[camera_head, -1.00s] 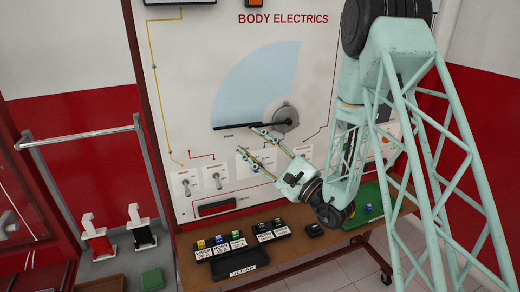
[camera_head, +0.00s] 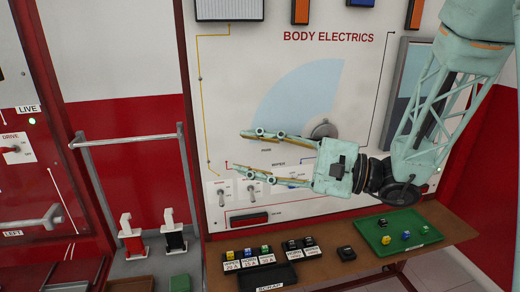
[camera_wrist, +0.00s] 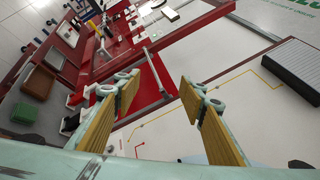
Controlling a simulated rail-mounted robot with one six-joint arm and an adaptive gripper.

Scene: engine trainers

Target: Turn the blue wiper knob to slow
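The BODY ELECTRICS board (camera_head: 380,85) stands upright ahead. Its wiper panel (camera_head: 299,183) is low on the board, and a small patch of blue, apparently the blue wiper knob (camera_head: 293,171), shows there beside my lower finger. The knob is mostly hidden, so its setting cannot be read. My gripper (camera_head: 239,150) is open and empty in front of the board, fingers pointing left across the panel. In the wrist view my gripper (camera_wrist: 158,88) also shows two spread fingers with nothing between them. The knob is not visible there.
Toggle switches (camera_head: 222,194) sit left of the wiper panel. A grey round wiper hub (camera_head: 324,130) is behind my fingers. The bench below holds labelled blocks (camera_head: 248,256) and a green tray (camera_head: 378,230). A metal rail (camera_head: 130,136) stands left of the board.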

